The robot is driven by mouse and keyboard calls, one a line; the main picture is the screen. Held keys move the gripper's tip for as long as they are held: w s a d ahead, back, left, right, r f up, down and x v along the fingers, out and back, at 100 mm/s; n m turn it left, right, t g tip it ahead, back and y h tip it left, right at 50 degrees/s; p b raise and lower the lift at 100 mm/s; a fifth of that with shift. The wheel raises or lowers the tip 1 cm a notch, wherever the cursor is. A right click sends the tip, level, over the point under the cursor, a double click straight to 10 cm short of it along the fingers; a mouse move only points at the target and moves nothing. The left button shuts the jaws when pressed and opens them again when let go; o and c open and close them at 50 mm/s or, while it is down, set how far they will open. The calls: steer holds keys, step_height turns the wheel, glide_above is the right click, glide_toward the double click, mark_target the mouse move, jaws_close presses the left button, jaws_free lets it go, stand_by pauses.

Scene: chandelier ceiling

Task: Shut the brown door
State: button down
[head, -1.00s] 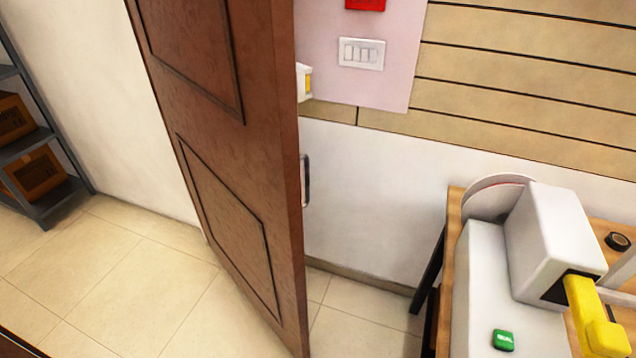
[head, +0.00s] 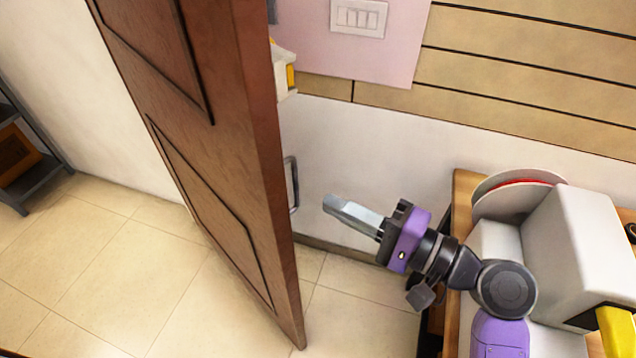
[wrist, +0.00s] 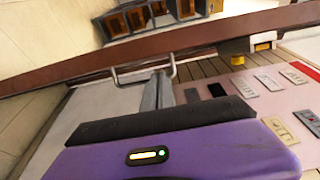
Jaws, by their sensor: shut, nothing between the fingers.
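The brown door (head: 215,190) stands open in the head view, its free edge toward me and its panelled face turned left. A metal pull handle (head: 291,184) is on its right side near that edge. My gripper (head: 328,203) is shut and empty, a short way to the right of the handle and pointing at the door. In the wrist view the door (wrist: 150,55) runs as a long brown band across the top. The handle (wrist: 143,72) is just ahead of my fingertips (wrist: 160,75); I cannot tell whether they touch it.
A wooden table (head: 461,205) with a white machine (head: 575,240) stands at the right, close to my arm. A grey shelf (head: 45,180) with boxes is at the far left. The tiled floor (head: 110,270) left of the door is clear.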

steer(key=p+x, duration=0.1)
steer(key=x, duration=0.8)
steer(key=shift+a+p, duration=0.1)
steer(key=shift+p, duration=0.2)
